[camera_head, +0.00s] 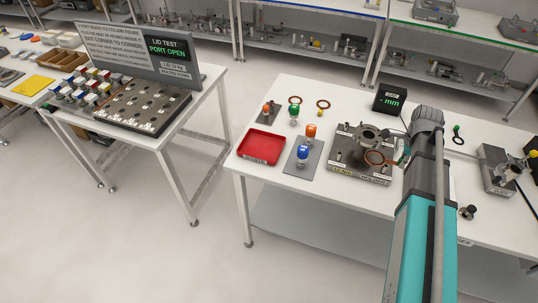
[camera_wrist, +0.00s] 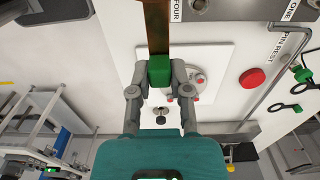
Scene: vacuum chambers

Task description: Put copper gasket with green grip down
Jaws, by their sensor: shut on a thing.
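The copper gasket with the green grip shows in the wrist view as a copper band (camera_wrist: 158,28), seen edge-on, with its green grip (camera_wrist: 159,72) at the near end. My gripper (camera_wrist: 159,88) is shut on the green grip, a finger on either side. In the head view a copper ring (camera_head: 375,157), which looks like this gasket, is over the grey fixture plate (camera_head: 347,168), beside a steel flange (camera_head: 368,133). My arm partly hides my gripper (camera_head: 401,157) there. I cannot tell whether the ring touches the plate.
On the white table (camera_head: 270,180) are a red tray (camera_head: 262,147), a blue-topped piece (camera_head: 302,154), an orange-topped piece (camera_head: 311,131) and a small display (camera_head: 390,98). Two other copper rings lie behind. A metal fixture (camera_head: 497,170) stands right. The front-left table edge is clear.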

